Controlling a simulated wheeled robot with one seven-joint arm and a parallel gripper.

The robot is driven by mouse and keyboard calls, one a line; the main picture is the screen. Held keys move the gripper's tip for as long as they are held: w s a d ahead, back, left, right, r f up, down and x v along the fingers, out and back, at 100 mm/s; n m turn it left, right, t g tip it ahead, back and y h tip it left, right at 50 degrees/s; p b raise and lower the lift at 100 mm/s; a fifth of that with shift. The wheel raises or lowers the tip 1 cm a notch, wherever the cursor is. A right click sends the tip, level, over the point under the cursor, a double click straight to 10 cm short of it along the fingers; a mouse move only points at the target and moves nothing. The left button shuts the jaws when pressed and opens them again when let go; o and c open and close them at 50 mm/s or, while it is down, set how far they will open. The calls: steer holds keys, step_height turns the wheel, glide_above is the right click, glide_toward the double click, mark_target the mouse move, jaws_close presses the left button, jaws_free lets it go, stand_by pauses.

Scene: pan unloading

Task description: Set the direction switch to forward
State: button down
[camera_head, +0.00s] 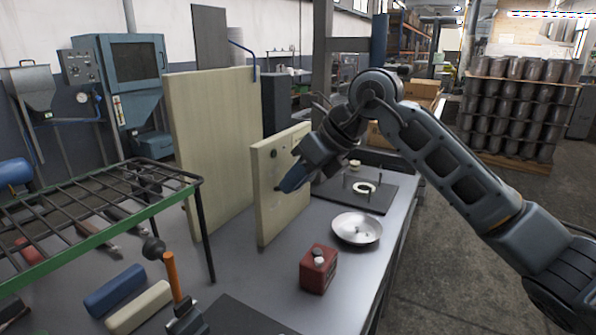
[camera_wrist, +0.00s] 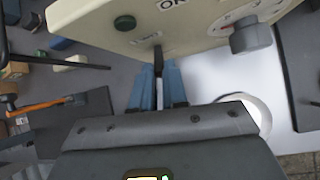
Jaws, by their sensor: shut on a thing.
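In the wrist view, the cream control panel (camera_wrist: 200,30) fills the top. The direction switch (camera_wrist: 158,62) appears to be the thin dark lever with a pale end at its lower edge, beside a small unreadable label. My gripper (camera_wrist: 158,92) has its two blue fingers on either side of this lever and is shut on it. The switch's setting cannot be read. In the head view, my gripper (camera_head: 290,181) is at the face of the smaller cream panel (camera_head: 270,215); the lever is hidden there by the fingers.
A metal pan (camera_head: 357,230) and a red box (camera_head: 318,270) stand on the bench nearby.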

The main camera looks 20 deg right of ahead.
steer(key=shift+w+r+g+h+p, duration=0.15)
steer(key=shift+r+g+h+p, duration=0.05)
steer(key=shift+g+h+p, duration=0.1)
stand_by(0.4)
steer(key=c, duration=1.1)
jaws_free()
steer(key=shift+a, duration=0.1)
steer(key=shift+c, duration=0.2)
steer(key=v, duration=0.7)
steer(key=shift+r+b, duration=0.3)
steer(key=shift+b, duration=0.05)
